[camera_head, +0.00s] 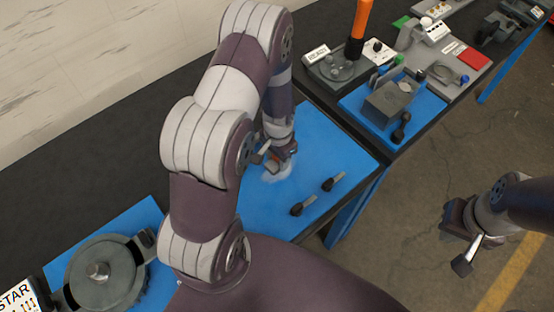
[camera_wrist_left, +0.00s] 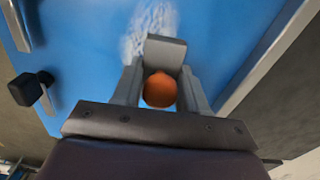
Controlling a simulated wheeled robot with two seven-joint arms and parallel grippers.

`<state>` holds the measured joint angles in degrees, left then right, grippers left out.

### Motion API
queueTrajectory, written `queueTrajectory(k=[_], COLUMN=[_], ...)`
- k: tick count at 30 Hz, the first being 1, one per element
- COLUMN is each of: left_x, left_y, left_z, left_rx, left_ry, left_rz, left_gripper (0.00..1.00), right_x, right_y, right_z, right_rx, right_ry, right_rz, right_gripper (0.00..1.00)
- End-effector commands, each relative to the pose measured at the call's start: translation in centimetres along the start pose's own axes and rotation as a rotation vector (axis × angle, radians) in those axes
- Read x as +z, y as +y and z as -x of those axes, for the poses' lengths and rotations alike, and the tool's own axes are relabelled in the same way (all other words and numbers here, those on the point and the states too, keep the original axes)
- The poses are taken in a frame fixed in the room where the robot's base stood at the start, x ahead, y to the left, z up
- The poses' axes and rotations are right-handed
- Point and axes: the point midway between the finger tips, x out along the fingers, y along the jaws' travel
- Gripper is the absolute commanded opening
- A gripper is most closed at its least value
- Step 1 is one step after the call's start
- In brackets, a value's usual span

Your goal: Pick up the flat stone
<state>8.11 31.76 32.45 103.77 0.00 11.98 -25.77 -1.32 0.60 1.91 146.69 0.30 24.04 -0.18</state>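My left gripper (camera_head: 278,160) reaches down to a blue mat (camera_head: 255,208) on the bench. In the left wrist view, a grey flat-sided block (camera_wrist_left: 166,52), which looks like the flat stone, sits at the fingertips. A round orange piece (camera_wrist_left: 160,90) lies between the left fingers (camera_wrist_left: 164,76). Whether it belongs to the block, and whether the fingers press on either, I cannot tell. A whitish patch (camera_wrist_left: 148,28) marks the mat just beyond the block. My right gripper (camera_head: 460,245) hangs over the floor at the right, away from the bench. Its finger gap is unclear.
Two dark-knobbed pieces (camera_head: 302,205) (camera_head: 333,182) are on the mat's right part. A round grey housing (camera_head: 103,275) stands at lower left. A second blue mat (camera_head: 418,105) bears a grey block fixture (camera_head: 390,102). An orange-handled station (camera_head: 360,28) stands behind.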

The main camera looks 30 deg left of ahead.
Motion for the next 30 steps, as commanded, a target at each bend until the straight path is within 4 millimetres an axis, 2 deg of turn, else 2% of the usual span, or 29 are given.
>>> queueTrajectory(k=[2,12,16,20,30], left_x=[0.0,0.0,-0.1,-0.1,-7.5], left_y=[0.0,0.0,0.0,-0.1,1.4], left_z=[-0.1,0.2,1.5,3.8,8.2], left_rx=[0.000,0.000,-0.001,-0.002,-0.002], left_ry=[-0.001,0.000,0.003,0.005,0.005], left_rz=[0.000,0.000,0.000,0.000,-0.003], left_gripper=[0.07,0.07,0.07,0.07,0.07], right_x=[0.0,0.0,0.1,0.1,0.3], right_y=[0.0,0.0,0.0,0.0,0.0], right_z=[0.0,-0.1,-0.5,-1.1,-3.0], right_rx=[0.000,0.000,0.000,0.000,0.000], right_ry=[0.000,0.000,0.000,0.000,0.000], right_rz=[0.000,0.000,0.000,0.000,0.000], right_gripper=[0.00,0.00,0.00,0.00,0.00])
